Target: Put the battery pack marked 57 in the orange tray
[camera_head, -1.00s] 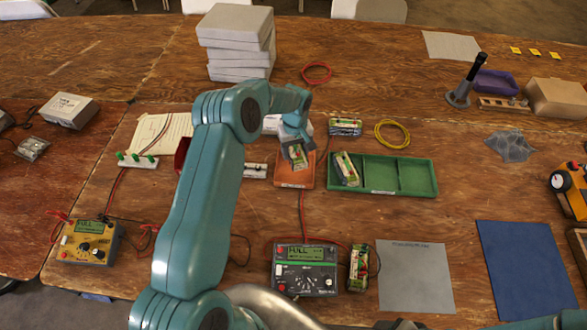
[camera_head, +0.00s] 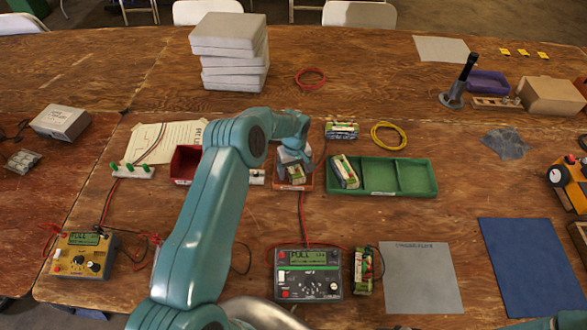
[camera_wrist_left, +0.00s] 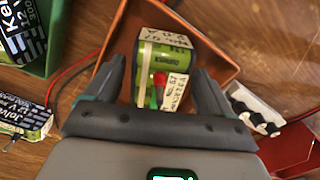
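The green battery pack (camera_wrist_left: 168,52) has cream labels, one handwritten and apparently reading 57, plus a band and red and green leads. It is in the orange tray (camera_wrist_left: 208,36), and the head view shows the pack (camera_head: 296,174) there too, partly hidden by my gripper. In the head view the orange tray (camera_head: 294,187) shows mostly by its front edge. My left gripper (camera_head: 294,160) reaches down over the tray. My right gripper is not in view.
A green divided tray (camera_head: 410,178) with another pack (camera_head: 345,172) stands close on the right. A red bin (camera_head: 184,165) is on the left. A meter (camera_head: 308,272) and a pack (camera_head: 363,270) are in front. Grey boxes (camera_head: 230,50) are stacked behind.

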